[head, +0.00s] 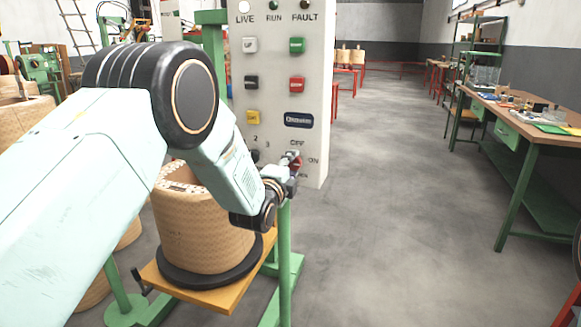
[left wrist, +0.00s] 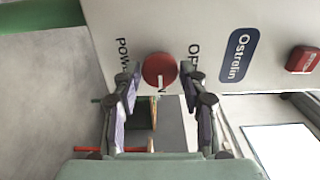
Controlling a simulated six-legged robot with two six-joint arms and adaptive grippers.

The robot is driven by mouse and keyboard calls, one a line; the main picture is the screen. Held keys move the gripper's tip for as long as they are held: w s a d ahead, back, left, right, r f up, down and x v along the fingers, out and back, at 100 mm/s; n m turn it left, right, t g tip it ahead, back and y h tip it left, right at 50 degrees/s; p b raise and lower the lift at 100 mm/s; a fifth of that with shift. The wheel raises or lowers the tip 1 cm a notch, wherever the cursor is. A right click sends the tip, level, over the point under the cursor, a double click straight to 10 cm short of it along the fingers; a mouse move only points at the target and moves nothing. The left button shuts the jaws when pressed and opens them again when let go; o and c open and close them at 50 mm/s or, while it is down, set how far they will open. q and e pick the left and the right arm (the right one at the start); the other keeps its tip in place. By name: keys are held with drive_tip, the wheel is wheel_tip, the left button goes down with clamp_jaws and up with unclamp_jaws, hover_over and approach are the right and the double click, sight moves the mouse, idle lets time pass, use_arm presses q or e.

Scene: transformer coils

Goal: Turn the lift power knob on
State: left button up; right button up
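The red round lift power knob (left wrist: 160,70) is on the pale control panel (left wrist: 125,25), with parts of the OFF, ON and POWER labels around it. A pale mark on the knob runs toward the partly hidden ON label in the left wrist view. My left gripper (left wrist: 161,80) is open, with one fingertip on each side of the knob and small gaps showing. In the head view my left gripper (head: 291,170) is at the panel's lower right and covers most of the knob. My right gripper is not in view.
Other coloured buttons (head: 296,85) and lamps sit higher on the panel (head: 272,60). A wound coil (head: 205,235) stands on an orange platform (head: 215,297) below my left arm. A workbench (head: 540,135) is at the right. The floor between is clear.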

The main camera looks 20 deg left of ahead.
use_arm(q)
drive_tip(key=o, duration=0.3)
drive_tip(key=s, duration=1.2)
drive_tip(key=shift+a, duration=0.25)
